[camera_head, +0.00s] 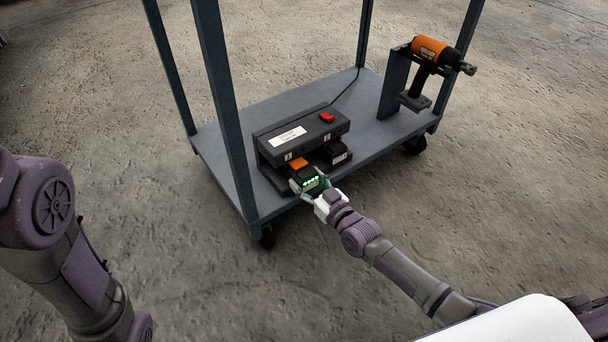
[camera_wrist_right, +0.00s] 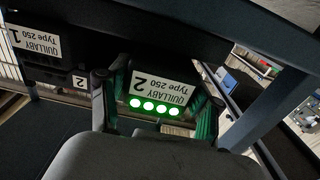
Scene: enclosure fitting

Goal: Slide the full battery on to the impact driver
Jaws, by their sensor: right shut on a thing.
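The battery (camera_head: 311,181) with a row of lit green lights sits between the fingers of my right gripper (camera_head: 310,184), just in front of the charger. In the right wrist view the battery (camera_wrist_right: 157,92) shows a label reading "QUILLABY Type 250" and "2", with the gripper's fingers (camera_wrist_right: 155,108) on both its sides. Whether it still touches the charger bay is unclear. The orange and black impact driver (camera_head: 431,54) is upright on a holder at the cart's far right corner, its foot (camera_head: 415,101) bare. My left arm shows at the left, its gripper out of frame.
The dark charger (camera_head: 290,138) with a red switch (camera_head: 327,117) stands on the grey cart shelf (camera_head: 222,160). Another dark battery (camera_head: 338,155) sits at its right bay. Cart posts (camera_head: 222,90) rise around the shelf. The shelf between charger and driver is clear.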

